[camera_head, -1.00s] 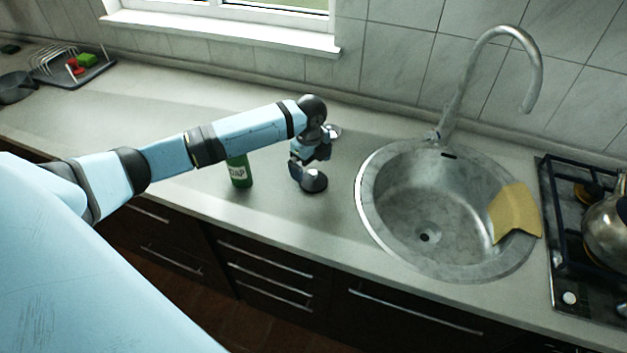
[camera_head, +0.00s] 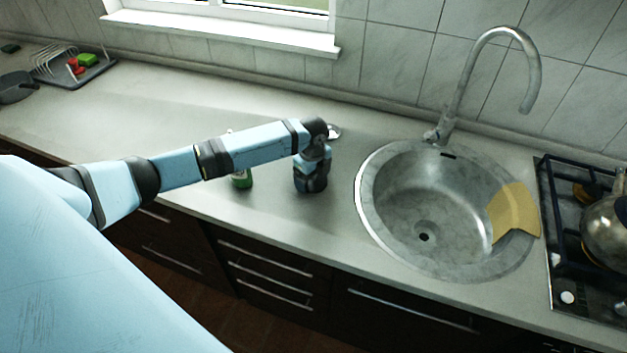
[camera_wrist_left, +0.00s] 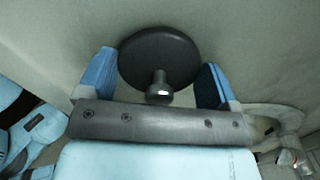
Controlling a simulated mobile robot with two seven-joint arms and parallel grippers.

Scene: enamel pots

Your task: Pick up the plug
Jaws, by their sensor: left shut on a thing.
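The plug (camera_wrist_left: 158,52) is a dark round disc with a short knob in its middle. In the left wrist view it sits between the two blue finger pads of my left gripper (camera_wrist_left: 156,76), which is shut on the disc's edges. In the head view the left gripper (camera_head: 311,186) is down at the counter, left of the sink, and hides the plug. I cannot tell whether the plug still touches the counter. My right gripper is not in view.
A green soap bottle (camera_head: 241,180) stands on the counter (camera_head: 130,110), left of the gripper and partly behind my forearm. The round sink (camera_head: 398,225) with a yellow cloth (camera_head: 514,212) on its rim lies to the right. A kettle (camera_head: 606,228) stands on the stove.

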